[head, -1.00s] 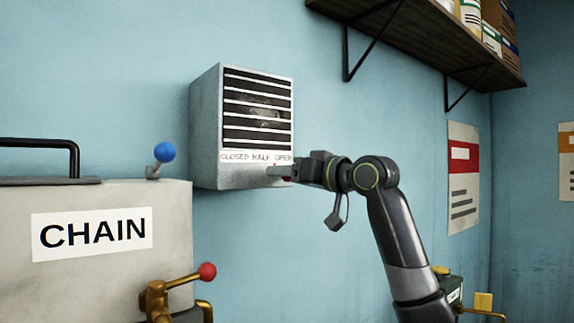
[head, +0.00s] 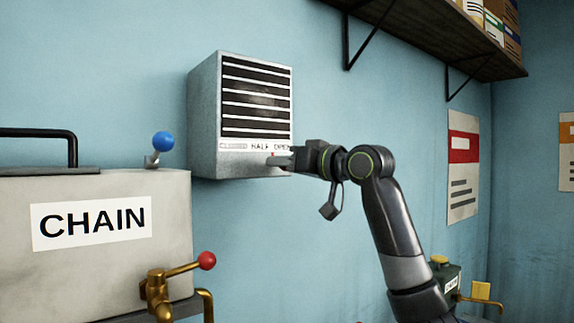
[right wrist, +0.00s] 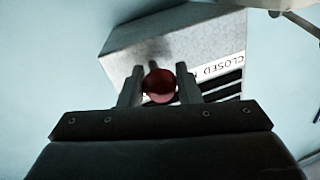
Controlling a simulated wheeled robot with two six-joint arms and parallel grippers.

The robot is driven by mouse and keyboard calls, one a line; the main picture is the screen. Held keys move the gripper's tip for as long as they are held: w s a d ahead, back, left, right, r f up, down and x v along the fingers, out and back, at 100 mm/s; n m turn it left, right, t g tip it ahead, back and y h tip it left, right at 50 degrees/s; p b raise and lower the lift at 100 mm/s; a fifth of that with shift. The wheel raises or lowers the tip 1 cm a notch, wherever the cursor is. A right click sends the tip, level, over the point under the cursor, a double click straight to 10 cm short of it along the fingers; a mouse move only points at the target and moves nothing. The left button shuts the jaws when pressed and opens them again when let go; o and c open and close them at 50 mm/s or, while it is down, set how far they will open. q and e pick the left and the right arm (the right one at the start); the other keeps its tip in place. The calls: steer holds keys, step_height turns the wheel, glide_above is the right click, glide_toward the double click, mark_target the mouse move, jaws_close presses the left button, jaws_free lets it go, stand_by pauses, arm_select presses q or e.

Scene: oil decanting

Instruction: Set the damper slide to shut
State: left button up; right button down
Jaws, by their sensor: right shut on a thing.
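The damper box (head: 204,125) is a grey metal housing on the blue wall with dark horizontal louvres. A strip below them (head: 247,147) reads CLOSED, HALF and OPEN from left to right. A small red slide knob (head: 273,154) sits just below the strip, under the OPEN end. My right gripper (head: 276,160) reaches it from the right. In the right wrist view the red knob (right wrist: 160,86) lies between the two fingers, which are shut on it. The CLOSED word shows upside down there. The slide's track is hidden. My left gripper is not in view.
A grey cabinet labelled CHAIN (head: 105,270) stands at left, with a blue-knobbed lever (head: 163,142) and a brass red-knobbed valve (head: 206,260). A wooden shelf with boxes (head: 425,30) hangs at upper right. A labelled dark container (head: 447,278) stands at lower right.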

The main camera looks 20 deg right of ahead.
steer(key=b, duration=0.2)
glide_toward(223, 163)
steer(key=x, duration=0.5)
steer(key=shift+w+f, duration=0.1)
steer(key=shift+w+d, duration=0.1)
steer(key=shift+d, duration=0.1)
steer(key=c, duration=1.3)
jaws_free()
steer(key=shift+a, duration=0.1)
steer(key=shift+o, duration=1.2)
steer(key=shift+a, duration=0.2)
steer(key=shift+d, duration=0.1)
